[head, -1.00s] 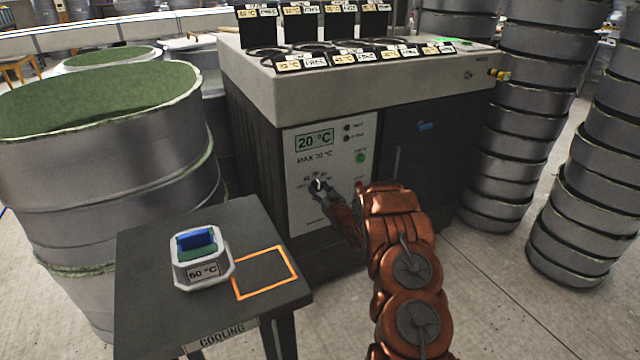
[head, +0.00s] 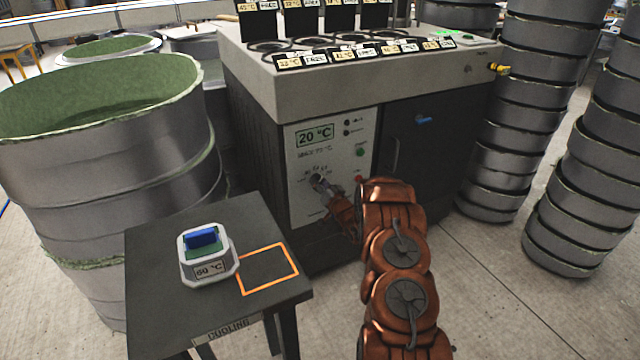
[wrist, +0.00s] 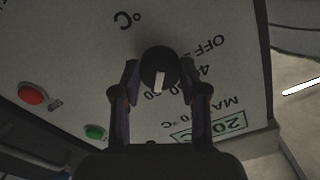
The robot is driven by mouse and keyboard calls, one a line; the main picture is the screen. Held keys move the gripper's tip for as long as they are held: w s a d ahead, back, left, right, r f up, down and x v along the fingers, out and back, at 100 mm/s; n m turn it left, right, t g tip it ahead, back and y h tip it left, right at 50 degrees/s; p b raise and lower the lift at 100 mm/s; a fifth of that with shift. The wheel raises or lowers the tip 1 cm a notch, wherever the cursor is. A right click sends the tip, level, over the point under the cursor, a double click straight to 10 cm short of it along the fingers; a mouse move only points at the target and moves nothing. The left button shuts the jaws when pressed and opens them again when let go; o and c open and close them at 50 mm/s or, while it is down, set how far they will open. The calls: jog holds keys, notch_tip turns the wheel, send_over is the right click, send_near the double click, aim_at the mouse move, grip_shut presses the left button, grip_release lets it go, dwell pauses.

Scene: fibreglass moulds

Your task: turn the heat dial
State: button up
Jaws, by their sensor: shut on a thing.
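The heat dial (wrist: 158,70) is a round black knob with a white pointer mark, set in a white control panel (head: 305,205) on the front of the machine. Temperature marks surround it on the panel. My gripper (wrist: 159,78) has its two fingers on either side of the knob, shut on it. The display (head: 314,135) above reads 20 °C.
Large grey drums (head: 100,150) stand left. Stacked grey moulds (head: 500,155) stand right. A red button (wrist: 32,94) and green button (wrist: 95,132) are on the panel.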

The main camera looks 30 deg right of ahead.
jog(key=shift+w+r, duration=0.1)
jog(key=shift+r, duration=0.15)
jog(key=o, duration=1.2)
jog(key=shift+f, duration=0.15)
jog(key=shift+c, duration=0.2)
jog(key=shift+s, duration=0.2)
jog(key=s+a, duration=0.1)
jog(key=s, duration=1)
jog(key=shift+s, duration=0.35)
